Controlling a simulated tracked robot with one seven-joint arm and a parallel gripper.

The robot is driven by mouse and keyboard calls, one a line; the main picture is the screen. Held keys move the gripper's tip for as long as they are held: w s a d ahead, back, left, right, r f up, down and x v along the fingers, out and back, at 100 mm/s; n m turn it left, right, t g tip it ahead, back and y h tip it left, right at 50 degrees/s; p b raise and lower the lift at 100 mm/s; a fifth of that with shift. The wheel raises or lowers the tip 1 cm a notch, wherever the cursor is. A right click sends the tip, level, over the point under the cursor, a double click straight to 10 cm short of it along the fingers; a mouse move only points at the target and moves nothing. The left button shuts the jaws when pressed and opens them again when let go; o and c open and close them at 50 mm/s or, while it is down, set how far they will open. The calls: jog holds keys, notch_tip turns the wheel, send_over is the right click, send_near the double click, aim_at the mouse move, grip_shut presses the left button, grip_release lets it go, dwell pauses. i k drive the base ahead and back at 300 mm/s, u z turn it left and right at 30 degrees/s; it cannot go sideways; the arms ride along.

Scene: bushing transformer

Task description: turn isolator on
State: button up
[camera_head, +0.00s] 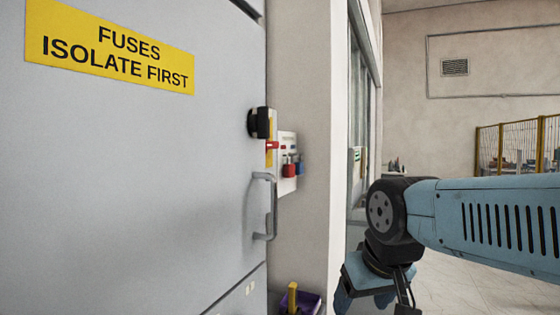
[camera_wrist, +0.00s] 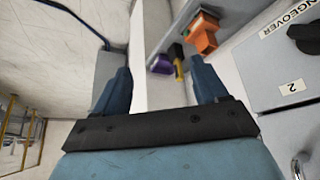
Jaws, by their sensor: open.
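A black rotary knob (camera_head: 260,122), seemingly the isolator switch, sits on the right edge of the grey cabinet door (camera_head: 140,190). A yellow plate and a small red part (camera_head: 272,146) show beside it. The knob is seen nearly edge-on, so its setting cannot be read. My gripper (camera_head: 378,298) is low and to the right of the cabinet, apart from the knob, its lower end cut off by the frame. In the wrist view my gripper (camera_wrist: 160,86) is open, with nothing between its two blue fingers.
A grey handle (camera_head: 268,207) juts from the door below the knob. A panel with red and blue padlocks (camera_head: 289,168) hangs on the wall. In the wrist view, another black knob (camera_wrist: 306,38) is by a "CHANGEOVER" label.

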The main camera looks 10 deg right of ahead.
aim_at(268, 145)
jog(key=k, duration=1)
jog(key=z, duration=1.15)
jog(key=i, duration=0.95)
jog(key=u, duration=1.2)
